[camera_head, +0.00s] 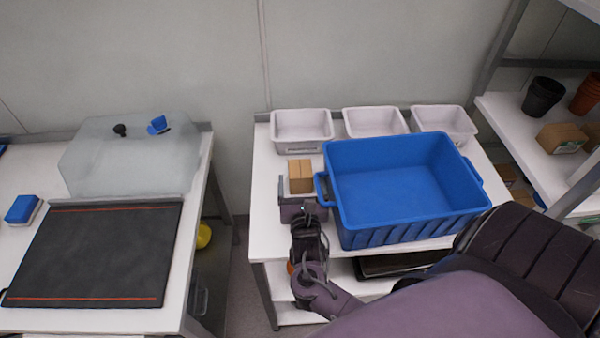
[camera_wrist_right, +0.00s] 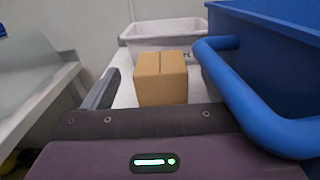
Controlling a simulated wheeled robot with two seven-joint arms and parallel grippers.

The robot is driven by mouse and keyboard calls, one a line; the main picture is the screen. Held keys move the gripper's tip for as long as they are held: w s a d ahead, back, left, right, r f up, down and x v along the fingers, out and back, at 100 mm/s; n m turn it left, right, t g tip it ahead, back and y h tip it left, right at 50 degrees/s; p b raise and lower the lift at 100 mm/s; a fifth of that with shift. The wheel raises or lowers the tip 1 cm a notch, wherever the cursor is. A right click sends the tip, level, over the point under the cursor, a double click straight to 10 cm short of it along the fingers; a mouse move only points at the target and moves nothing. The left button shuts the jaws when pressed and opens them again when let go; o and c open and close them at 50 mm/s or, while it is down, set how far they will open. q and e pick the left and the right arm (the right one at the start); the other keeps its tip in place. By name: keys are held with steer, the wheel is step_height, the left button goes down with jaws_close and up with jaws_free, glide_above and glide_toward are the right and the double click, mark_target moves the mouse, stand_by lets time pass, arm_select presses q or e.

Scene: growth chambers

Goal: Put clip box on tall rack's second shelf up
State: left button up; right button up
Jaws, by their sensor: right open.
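A small brown cardboard box (camera_head: 300,176), likely the clip box, sits on the white table left of the blue crate. It also shows in the right wrist view (camera_wrist_right: 160,78), straight ahead of the gripper. My right gripper (camera_head: 299,190) is open and empty, low over the table just in front of this box. One finger shows to the box's left; the other is hard to make out. The tall rack (camera_head: 510,118) stands at the right edge, only partly in view, so its shelf order cannot be told. My left gripper is not in view.
The large blue crate (camera_head: 345,215) stands close right of the box, its handle (camera_wrist_right: 255,105) near the gripper. Three white bins (camera_head: 302,145) line the table's back. Dark pots (camera_head: 542,97) and a labelled carton (camera_head: 562,137) occupy a rack shelf. A left table holds a black mat (camera_head: 95,255).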

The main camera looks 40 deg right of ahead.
mark_target(300, 160)
steer(key=x, duration=0.4)
steer(key=f+x, duration=0.1)
steer(key=x, duration=0.1)
steer(key=c, duration=1.2)
steer(key=shift+r, duration=0.1)
